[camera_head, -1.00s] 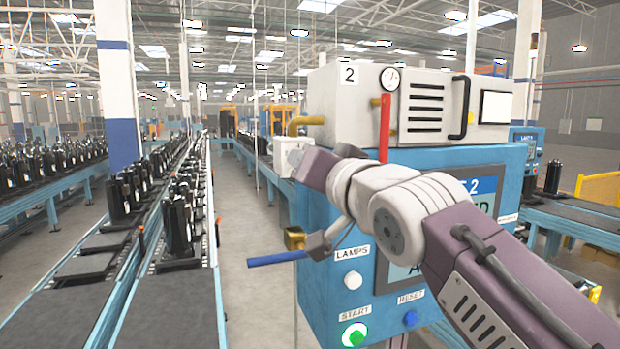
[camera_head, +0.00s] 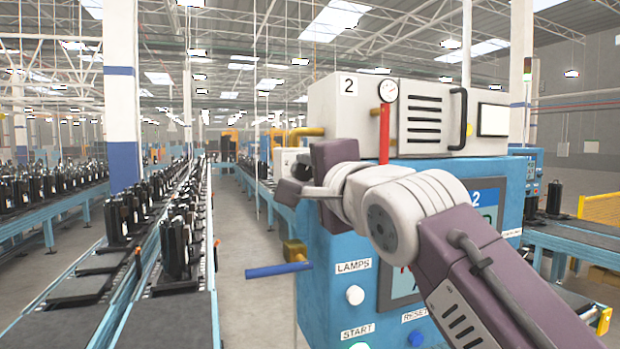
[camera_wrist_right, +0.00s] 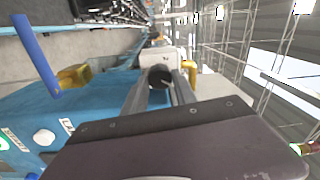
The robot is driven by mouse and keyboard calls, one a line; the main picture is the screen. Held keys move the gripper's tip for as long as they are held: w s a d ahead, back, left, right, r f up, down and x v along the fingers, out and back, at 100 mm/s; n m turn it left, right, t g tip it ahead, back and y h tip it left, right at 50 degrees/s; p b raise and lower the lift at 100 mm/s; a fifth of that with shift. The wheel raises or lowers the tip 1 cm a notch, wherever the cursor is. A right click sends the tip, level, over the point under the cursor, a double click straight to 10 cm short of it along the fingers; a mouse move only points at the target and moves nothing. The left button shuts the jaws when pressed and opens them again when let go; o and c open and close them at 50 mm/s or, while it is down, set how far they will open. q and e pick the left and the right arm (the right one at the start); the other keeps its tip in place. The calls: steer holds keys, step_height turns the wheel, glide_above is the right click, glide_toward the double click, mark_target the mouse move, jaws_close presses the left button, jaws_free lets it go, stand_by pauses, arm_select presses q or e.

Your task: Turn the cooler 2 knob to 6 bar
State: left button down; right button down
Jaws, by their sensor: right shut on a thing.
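My right gripper (camera_head: 294,186) reaches to the left side of the blue cabinet marked 2, in front of a small white box (camera_head: 287,160). In the right wrist view, its two grey fingers (camera_wrist_right: 160,92) are shut on a dark round knob (camera_wrist_right: 160,77), taken as the cooler 2 knob, in front of the white box (camera_wrist_right: 158,57). The knob is hidden by the gripper in the head view. My left gripper is not in view.
A blue-handled lever (camera_head: 279,270) on a brass valve (camera_head: 294,251) sticks out below my gripper. A red handle (camera_head: 384,133) stands upright below the gauge. Yellow pipe (camera_head: 305,132) runs behind. Conveyors with black units (camera_head: 178,245) lie left, beyond a clear aisle.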

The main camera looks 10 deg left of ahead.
steer(key=m, duration=0.5)
steer(key=shift+m+b, duration=0.3)
steer(key=shift+m, duration=0.1)
stand_by(0.4)
steer(key=c, duration=1)
jaws_free()
steer(key=shift+s+d+f+b, duration=0.15)
steer(key=shift+s+b, duration=0.15)
steer(key=shift+b, duration=0.05)
steer(key=b+v, duration=0.3)
steer(key=v, duration=0.5)
steer(key=shift+s, duration=0.1)
